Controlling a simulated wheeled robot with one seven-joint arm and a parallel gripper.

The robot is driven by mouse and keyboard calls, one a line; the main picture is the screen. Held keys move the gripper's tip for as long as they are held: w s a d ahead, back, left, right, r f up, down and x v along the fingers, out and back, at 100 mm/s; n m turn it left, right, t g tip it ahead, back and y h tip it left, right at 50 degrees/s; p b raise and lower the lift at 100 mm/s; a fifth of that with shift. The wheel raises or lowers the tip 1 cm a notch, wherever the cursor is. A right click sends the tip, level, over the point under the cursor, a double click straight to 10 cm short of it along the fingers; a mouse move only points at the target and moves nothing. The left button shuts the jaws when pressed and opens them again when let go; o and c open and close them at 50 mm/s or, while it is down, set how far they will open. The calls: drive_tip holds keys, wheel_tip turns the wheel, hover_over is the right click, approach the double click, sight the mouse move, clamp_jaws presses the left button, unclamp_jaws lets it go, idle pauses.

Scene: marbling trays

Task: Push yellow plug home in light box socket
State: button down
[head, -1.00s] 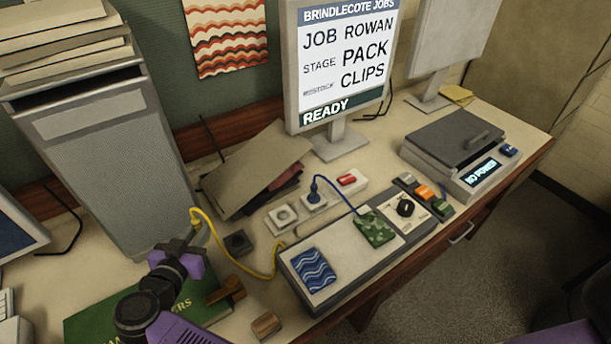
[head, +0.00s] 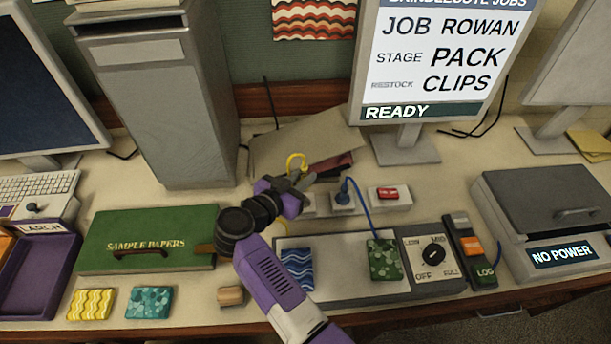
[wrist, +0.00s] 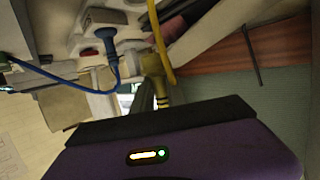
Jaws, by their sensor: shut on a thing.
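My gripper (head: 303,184) is shut on the yellow plug (wrist: 152,64), at the left end of the white socket strip (head: 373,203). In the head view my gripper and arm hide most of the plug; a loop of its yellow cord (head: 297,161) shows above the jaws. In the wrist view the plug is in front of my gripper fingers (wrist: 146,98). Its prongs and the socket face are hidden, so I cannot tell how deep it sits. The light box (head: 340,287), a grey panel with a dial (head: 433,254), lies in front of the strip.
A blue plug (head: 343,193) stands in the strip beside my gripper, its cord running right. A red switch (head: 389,193) is at the strip's right end. Papers (head: 290,142) lean behind.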

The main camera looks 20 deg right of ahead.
drive_tip(key=shift+f+b, duration=1.4)
drive_tip(key=shift+f, duration=1.45)
drive_tip(key=shift+p, duration=1.4)
drive_tip(key=shift+f+b, duration=0.9)
drive_tip(key=shift+f, duration=0.5)
drive_tip(key=c, duration=1.3)
unclamp_jaws()
drive_tip(key=shift+o, duration=0.2)
wheel_tip(320, 180, up, 20)
drive_tip(key=shift+a+r+p, duration=0.1)
drive_tip(key=shift+p, duration=0.25)
